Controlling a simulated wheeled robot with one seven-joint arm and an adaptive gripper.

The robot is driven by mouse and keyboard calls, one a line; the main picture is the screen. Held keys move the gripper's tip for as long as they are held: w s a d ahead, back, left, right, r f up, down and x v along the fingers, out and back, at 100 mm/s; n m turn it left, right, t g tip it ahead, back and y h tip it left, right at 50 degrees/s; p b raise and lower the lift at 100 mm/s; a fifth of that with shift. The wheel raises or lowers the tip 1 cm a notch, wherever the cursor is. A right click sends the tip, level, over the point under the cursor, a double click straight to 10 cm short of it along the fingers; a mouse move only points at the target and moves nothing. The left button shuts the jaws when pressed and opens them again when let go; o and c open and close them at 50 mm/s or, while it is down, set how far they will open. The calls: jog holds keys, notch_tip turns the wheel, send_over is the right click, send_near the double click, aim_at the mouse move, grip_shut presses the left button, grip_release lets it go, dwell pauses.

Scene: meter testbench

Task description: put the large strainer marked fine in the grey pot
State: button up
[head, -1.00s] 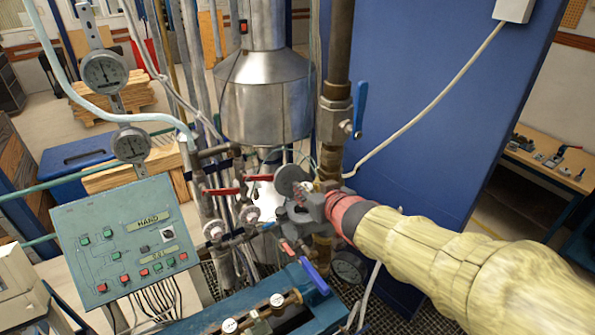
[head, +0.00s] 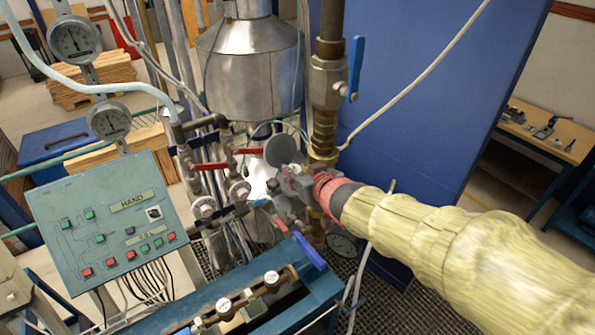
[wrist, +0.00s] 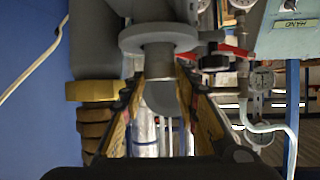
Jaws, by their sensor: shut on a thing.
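My gripper (head: 297,180) is at the grey pot, beside the brass-fitted pipe. In the wrist view, which is upside down, its two yellowish fingers (wrist: 162,72) close on a light grey cylinder, the strainer (wrist: 158,62). The strainer lines up with the round grey flange of the pot (wrist: 130,40) and appears to be at its mouth; how deep it sits I cannot tell. A dark grey round lid (head: 279,151) stands raised behind the gripper. The gripper hides most of the pot and strainer in the head view. The "fine" mark cannot be read.
A vertical pipe with a blue-handled valve (head: 355,65) stands close by. A red lever (head: 225,160) and thin pipes are to the left. A control panel (head: 105,225), a blue bench (head: 180,320) and a large blue cabinet (head: 420,110) surround the spot.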

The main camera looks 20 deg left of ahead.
jog(key=shift+f, duration=0.25)
jog(key=shift+f+b, duration=0.6)
dwell(0.3)
jog(key=o, duration=1.3)
jog(key=shift+s, duration=0.1)
jog(key=v, duration=1.2)
